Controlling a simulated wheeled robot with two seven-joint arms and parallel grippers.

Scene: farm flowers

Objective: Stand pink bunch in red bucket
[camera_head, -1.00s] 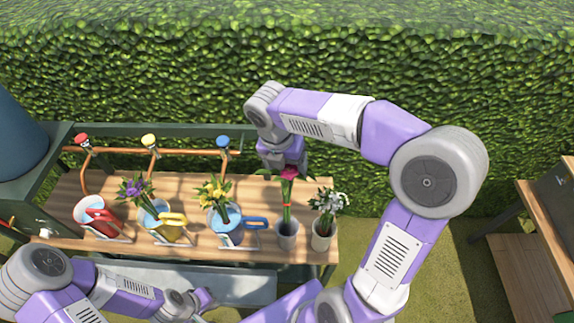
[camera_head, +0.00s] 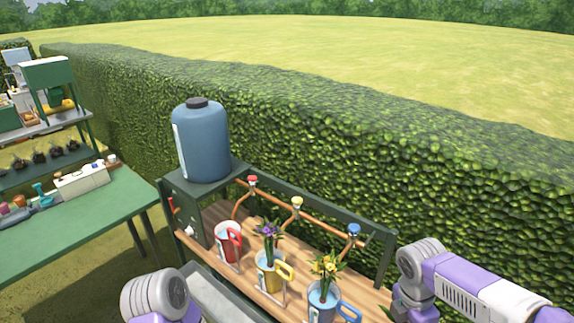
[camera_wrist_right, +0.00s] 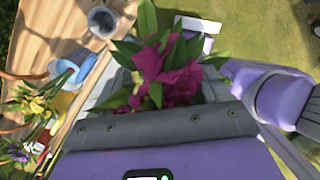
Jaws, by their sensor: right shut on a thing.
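The red bucket (camera_head: 224,255), white inside with a red handle, stands at the left end of the wooden bench under the red-topped tap. It looks empty. In the right wrist view the pink bunch (camera_wrist_right: 172,70), deep pink with green leaves, is right in front of my right gripper (camera_wrist_right: 160,124), which is shut on it. Its stems and the fingertips are hidden. In the head view only part of my right wrist shows at the bottom right, well right of the red bucket. My left arm shows at the bottom, but its gripper is out of view.
A yellow bucket (camera_head: 269,278) with purple flowers and a blue bucket (camera_head: 321,304) with yellow flowers stand right of the red one. Copper pipes with taps (camera_head: 297,204) run behind them. A large blue tank (camera_head: 202,142) is at left. A grey pot (camera_wrist_right: 102,20) looks empty.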

